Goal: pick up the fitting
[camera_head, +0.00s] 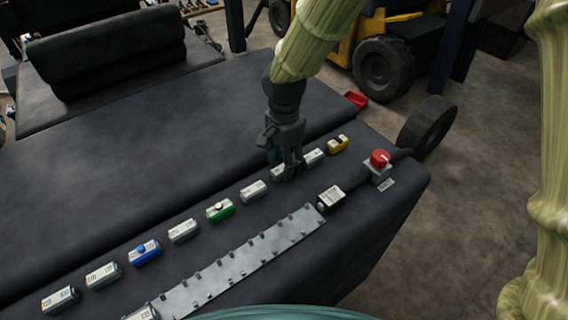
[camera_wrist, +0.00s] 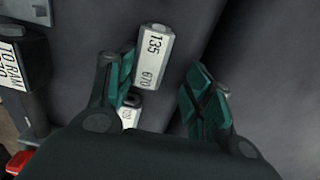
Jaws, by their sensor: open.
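Several small box-shaped fittings stand in a row on a dark padded top. Most are white with printed labels, like one (camera_head: 254,190) just left of my gripper (camera_head: 289,165). A blue fitting (camera_head: 145,252), a green one (camera_head: 220,210) and a yellow one (camera_head: 338,143) are also in the row. My gripper points down over the row's right part and partly hides a white fitting. In the wrist view, my gripper (camera_wrist: 157,82) is open. A white fitting marked 135 670 (camera_wrist: 153,57) lies beside the left finger, ahead of the gap. Another white fitting (camera_wrist: 128,115) is mostly hidden behind the left finger.
A grey notched metal strip (camera_head: 240,262) runs alongside the row. A labelled block (camera_head: 331,197) and a red knob on a box (camera_head: 379,160) stand at the right end. A red tray (camera_head: 356,100) is behind. The padded top (camera_head: 120,165) left of the row is bare.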

